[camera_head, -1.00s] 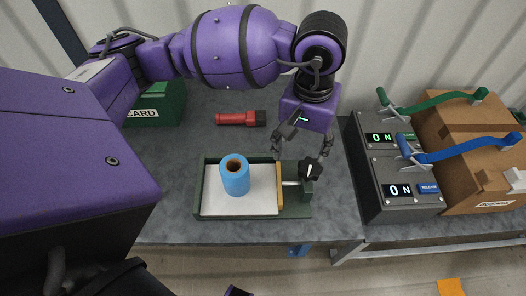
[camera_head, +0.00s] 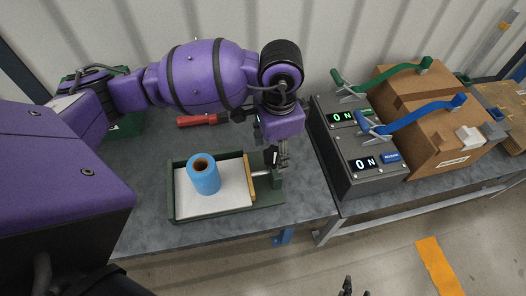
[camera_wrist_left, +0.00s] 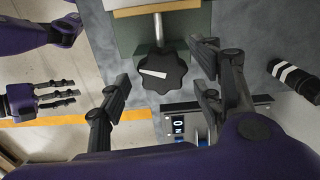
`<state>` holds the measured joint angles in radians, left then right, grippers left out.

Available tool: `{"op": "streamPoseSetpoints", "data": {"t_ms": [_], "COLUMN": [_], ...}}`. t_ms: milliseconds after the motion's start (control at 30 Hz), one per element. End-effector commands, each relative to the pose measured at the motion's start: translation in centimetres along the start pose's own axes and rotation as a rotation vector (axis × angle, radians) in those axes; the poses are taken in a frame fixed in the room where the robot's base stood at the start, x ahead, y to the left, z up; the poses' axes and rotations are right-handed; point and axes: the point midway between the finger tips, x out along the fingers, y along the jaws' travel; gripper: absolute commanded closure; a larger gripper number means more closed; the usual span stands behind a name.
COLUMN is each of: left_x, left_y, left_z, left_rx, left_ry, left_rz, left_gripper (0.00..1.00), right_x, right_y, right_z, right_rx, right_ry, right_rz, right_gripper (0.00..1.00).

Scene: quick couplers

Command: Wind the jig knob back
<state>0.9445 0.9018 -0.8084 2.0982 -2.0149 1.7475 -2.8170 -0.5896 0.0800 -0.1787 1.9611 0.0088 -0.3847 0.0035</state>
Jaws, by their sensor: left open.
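The jig is a green tray (camera_head: 176,208) with a white bed, a wooden bar (camera_head: 249,180) and a short rod at its right end. The black lobed jig knob (camera_head: 270,156) sits on that end, partly hidden by my left gripper (camera_head: 278,160). In the left wrist view the knob (camera_wrist_left: 162,74) shows a white pointer line and lies between the two spread fingers, with gaps on both sides. My left gripper is open. My right gripper (camera_head: 357,290) is at the bottom edge of the head view; in the left wrist view its empty fingers (camera_wrist_left: 58,97) are spread.
A blue roll (camera_head: 203,175) stands on the jig bed. A red-and-black torch-like object (camera_head: 198,120) lies behind. Right of the jig are a grey box (camera_head: 352,175) with displays, green and blue levers, and cardboard boxes (camera_head: 440,140). Bare table lies before the jig.

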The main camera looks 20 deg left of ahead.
Motion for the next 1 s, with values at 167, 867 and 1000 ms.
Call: {"op": "streamPoseSetpoints", "data": {"t_ms": [167,867,1000], "left_x": [1.2,1.4,1.5], "left_y": [0.0,0.1,0.1], "left_z": [-0.1,0.0,0.0], "left_rx": [0.0,-0.001,-0.018], "left_ry": [0.002,0.001,0.0], "left_rz": [-0.001,0.001,0.001], "left_gripper": [0.41,0.84,0.84], "right_x": [-0.1,-0.4,-0.2], "right_y": [0.0,0.4,0.2], "right_z": [0.5,0.7,0.6], "right_rx": [0.001,-0.012,-0.009], "right_ry": [-0.009,-0.014,-0.011], "right_rz": [0.0,0.001,0.0], "right_gripper": [0.6,0.6,0.6]}}
